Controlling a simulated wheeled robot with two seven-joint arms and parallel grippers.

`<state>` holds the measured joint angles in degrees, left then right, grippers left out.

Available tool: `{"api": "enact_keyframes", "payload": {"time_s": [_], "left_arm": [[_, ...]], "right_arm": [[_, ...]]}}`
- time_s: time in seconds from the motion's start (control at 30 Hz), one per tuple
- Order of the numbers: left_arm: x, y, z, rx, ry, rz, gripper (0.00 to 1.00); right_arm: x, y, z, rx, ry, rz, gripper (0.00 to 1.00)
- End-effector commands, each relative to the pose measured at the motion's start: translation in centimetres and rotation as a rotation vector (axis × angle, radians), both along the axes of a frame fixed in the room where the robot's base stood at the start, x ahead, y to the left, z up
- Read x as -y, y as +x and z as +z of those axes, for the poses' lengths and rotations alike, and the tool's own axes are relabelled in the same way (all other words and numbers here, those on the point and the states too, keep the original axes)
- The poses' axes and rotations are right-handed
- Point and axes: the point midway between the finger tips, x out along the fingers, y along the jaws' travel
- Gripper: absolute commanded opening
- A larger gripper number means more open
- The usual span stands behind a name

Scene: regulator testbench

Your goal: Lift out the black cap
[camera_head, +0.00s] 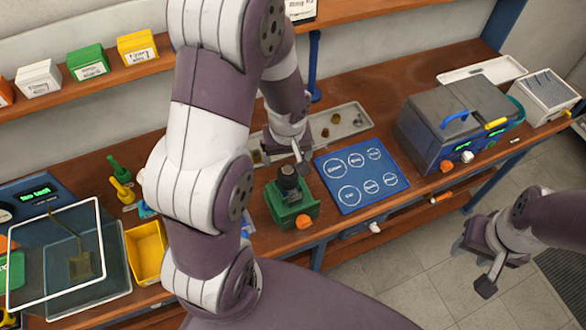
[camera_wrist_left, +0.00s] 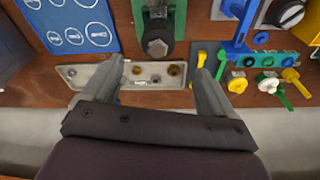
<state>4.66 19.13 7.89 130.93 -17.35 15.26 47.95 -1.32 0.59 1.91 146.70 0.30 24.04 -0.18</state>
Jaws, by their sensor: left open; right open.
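The black cap (camera_head: 288,179) sits on top of a part held in the green vise (camera_head: 292,208) on the bench. In the left wrist view, the dark cap (camera_wrist_left: 157,42) shows upper centre, in front of the green vise (camera_wrist_left: 165,14). My left gripper (camera_head: 300,158) is open just behind and above the cap, apart from it as far as I can tell. Its two fingers (camera_wrist_left: 160,78) are spread with nothing between them. My right gripper (camera_head: 474,272) is open and empty over the floor, right of the bench.
A metal tray (camera_head: 349,124) with small parts lies behind the vise. A blue mat (camera_head: 361,180) with white circles lies to its right. A grey box (camera_head: 455,118) with a blue handle stands further right. A yellow bin (camera_head: 146,252) and a clear-lidded case (camera_head: 98,275) are left.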

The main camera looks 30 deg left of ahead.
Motion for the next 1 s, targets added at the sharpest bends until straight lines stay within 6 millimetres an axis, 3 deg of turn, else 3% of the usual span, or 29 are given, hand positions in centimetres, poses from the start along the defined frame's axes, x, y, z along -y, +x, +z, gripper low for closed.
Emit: {"api": "enact_keyframes", "payload": {"time_s": [0.17, 0.37, 0.53, 0.83, 0.87, 1.0], "left_arm": [[-0.3, 0.4, -4.5, -0.005, -0.002, -0.004, 0.87], [-0.5, 0.8, -6.9, -0.004, -0.001, -0.003, 0.87], [-0.7, 1.3, -10.3, -0.003, -0.001, -0.004, 0.87], [-0.8, 1.5, -10.9, -0.002, -0.001, -0.003, 0.87], [-0.8, 1.5, -10.9, -0.002, -0.001, -0.003, 0.84], [-0.8, 1.5, -10.9, -0.002, -0.001, -0.004, 0.38]], "right_arm": [[0.0, 0.0, -1.3, 0.0, 0.0, 0.0, 0.43], [0.0, 0.0, -2.2, 0.0, 0.0, 0.0, 0.43], [0.0, 0.0, -3.8, 0.0, 0.0, 0.0, 0.43], [0.0, 0.0, -3.9, 0.0, 0.0, 0.0, 0.43], [0.0, 0.0, -3.9, 0.0, 0.0, 0.0, 0.43], [0.0, 0.0, -3.9, 0.0, 0.0, 0.0, 0.43]]}}
